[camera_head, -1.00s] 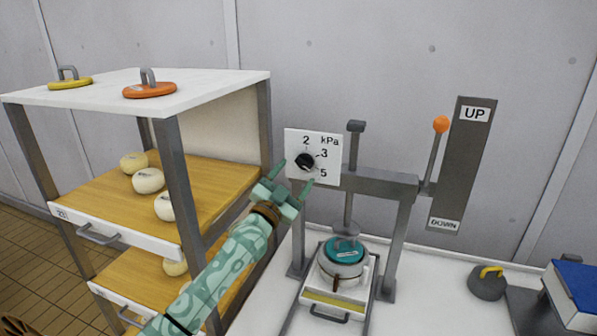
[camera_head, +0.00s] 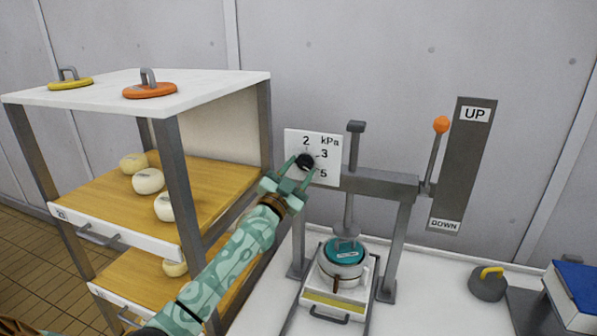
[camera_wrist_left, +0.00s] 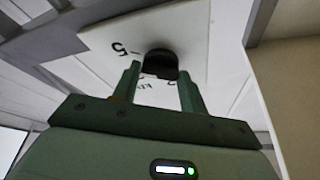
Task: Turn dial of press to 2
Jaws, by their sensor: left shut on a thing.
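The press dial is a black round knob (camera_head: 305,161) on a white panel (camera_head: 331,173) marked 2, 3, 5 and kPa. Its pointer is too small to read. My left gripper (camera_head: 298,169) is at the panel, shut on the knob, with a finger on either side. In the left wrist view the knob (camera_wrist_left: 161,63) sits between the fingertips of the gripper (camera_wrist_left: 158,75), and the markings appear upside down. The press frame (camera_head: 378,183) stands right of the panel. My right gripper is not in view.
A lever with an orange knob (camera_head: 441,124) stands by the UP/DOWN plate (camera_head: 463,160). A teal-lidded mould (camera_head: 343,258) sits under the press. A shelf rack (camera_head: 172,180) with pale cheeses stands close left of my arm. A grey weight (camera_head: 487,284) lies at right.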

